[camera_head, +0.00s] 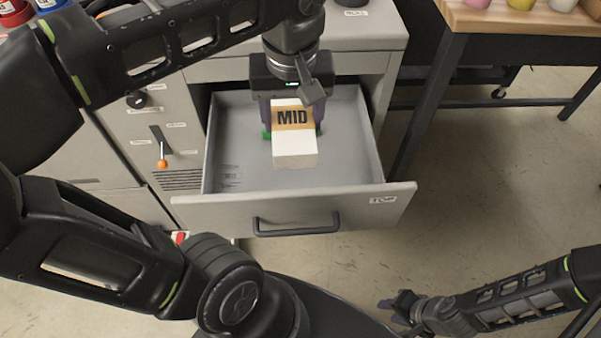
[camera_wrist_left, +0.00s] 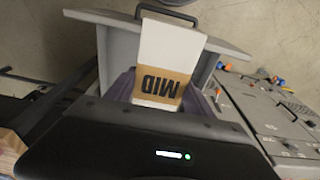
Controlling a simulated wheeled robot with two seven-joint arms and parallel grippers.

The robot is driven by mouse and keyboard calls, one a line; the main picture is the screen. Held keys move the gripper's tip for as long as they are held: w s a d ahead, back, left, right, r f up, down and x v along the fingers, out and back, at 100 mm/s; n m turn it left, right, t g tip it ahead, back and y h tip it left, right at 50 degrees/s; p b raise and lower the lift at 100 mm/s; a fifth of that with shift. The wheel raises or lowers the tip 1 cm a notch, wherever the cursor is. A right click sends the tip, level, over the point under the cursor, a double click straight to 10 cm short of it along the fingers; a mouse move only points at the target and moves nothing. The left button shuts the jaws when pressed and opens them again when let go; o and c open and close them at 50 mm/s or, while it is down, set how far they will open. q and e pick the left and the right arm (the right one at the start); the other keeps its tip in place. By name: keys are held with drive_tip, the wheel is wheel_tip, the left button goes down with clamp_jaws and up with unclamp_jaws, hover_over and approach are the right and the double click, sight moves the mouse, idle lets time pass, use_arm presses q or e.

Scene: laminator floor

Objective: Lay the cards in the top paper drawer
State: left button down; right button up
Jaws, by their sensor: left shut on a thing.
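The cards are a white stack with a tan band marked MID (camera_head: 294,144). The stack also shows in the left wrist view (camera_wrist_left: 168,52). My left gripper (camera_head: 292,118) is shut on the stack, one finger on each side, and holds it over the inside of the drawer. Whether the stack touches the drawer floor is unclear. The bare drawer floor shows around the stack. My right gripper (camera_head: 400,305) is low at the right, away from the drawer; its finger gap is too small to judge.
The grey machine cabinet (camera_head: 130,130) left of the drawer has a lever with an orange knob (camera_head: 162,163) and a black dial. A wooden-topped table (camera_head: 510,20) with dark legs stands at the upper right. The floor right of the drawer is clear.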

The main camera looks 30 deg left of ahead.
use_arm(q)
drive_tip(key=w+a+f+b, duration=0.2)
drive_tip(key=w+f+b, duration=0.1)
drive_tip(key=f, duration=0.3)
drive_tip(key=w+a+f+b, duration=0.1)
drive_tip(key=w+f+b, duration=0.2)
drive_tip(key=f, duration=0.4)
drive_tip(key=b, duration=0.4)
hover_over(292, 175)
wheel_tip(292, 175, down, 10)
drive_tip(key=shift+s+d, duration=0.1)
drive_tip(key=shift+d, duration=0.05)
drive_tip(key=shift+f, duration=3.1)
drive_tip(key=shift+f, duration=1.85)
